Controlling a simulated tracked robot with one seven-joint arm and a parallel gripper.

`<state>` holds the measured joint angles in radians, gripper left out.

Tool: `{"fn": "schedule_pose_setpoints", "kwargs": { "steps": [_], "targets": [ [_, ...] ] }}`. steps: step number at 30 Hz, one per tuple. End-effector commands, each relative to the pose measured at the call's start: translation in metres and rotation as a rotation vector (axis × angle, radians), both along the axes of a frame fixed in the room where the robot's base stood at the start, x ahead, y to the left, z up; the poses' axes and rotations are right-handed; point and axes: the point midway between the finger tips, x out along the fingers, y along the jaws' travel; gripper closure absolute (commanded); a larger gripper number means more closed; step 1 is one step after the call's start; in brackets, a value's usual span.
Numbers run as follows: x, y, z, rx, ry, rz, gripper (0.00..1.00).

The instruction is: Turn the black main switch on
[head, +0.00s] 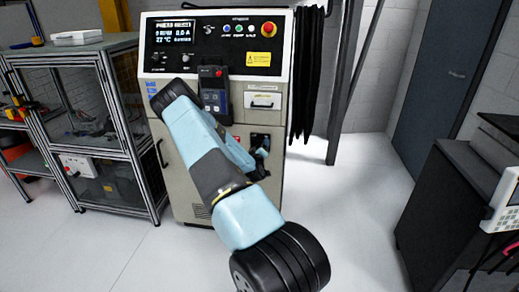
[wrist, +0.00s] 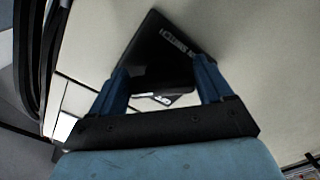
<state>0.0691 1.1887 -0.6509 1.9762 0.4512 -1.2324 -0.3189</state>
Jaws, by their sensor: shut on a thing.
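The black main switch (wrist: 157,76) sits in the wrist view between the two blue fingers of my gripper (wrist: 160,84). The fingers are shut on its sides. A black plate (wrist: 168,38) with partly readable white lettering lies behind it, and a small white label shows just below the switch. In the head view my gripper (head: 262,153) is at the front of the beige control cabinet (head: 185,205), in front of a small dark panel (head: 260,137). My arm hides part of the cabinet front, and the switch itself is hard to make out there.
The cabinet's upper panel has a lit display (head: 172,33), several buttons and a red emergency stop (head: 268,30). A handheld pendant (head: 215,92) hangs on the front. Black cables (head: 308,75) hang on the right. A glazed frame cabinet (head: 85,120) stands on the left.

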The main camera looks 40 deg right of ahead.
Motion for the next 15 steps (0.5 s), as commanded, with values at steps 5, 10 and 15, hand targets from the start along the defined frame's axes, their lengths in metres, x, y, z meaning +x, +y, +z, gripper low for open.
{"fn": "schedule_pose_setpoints", "kwargs": {
  "steps": [5, 10, 15],
  "targets": [
    [-0.0015, 0.0011, -0.0037, 0.032, -0.025, -0.002, 0.51],
    [-0.0005, 0.0019, -0.0036, 0.041, -0.036, 0.0, 0.51],
    [0.0003, 0.0024, -0.0033, 0.041, -0.038, 0.002, 0.51]
  ]
}}
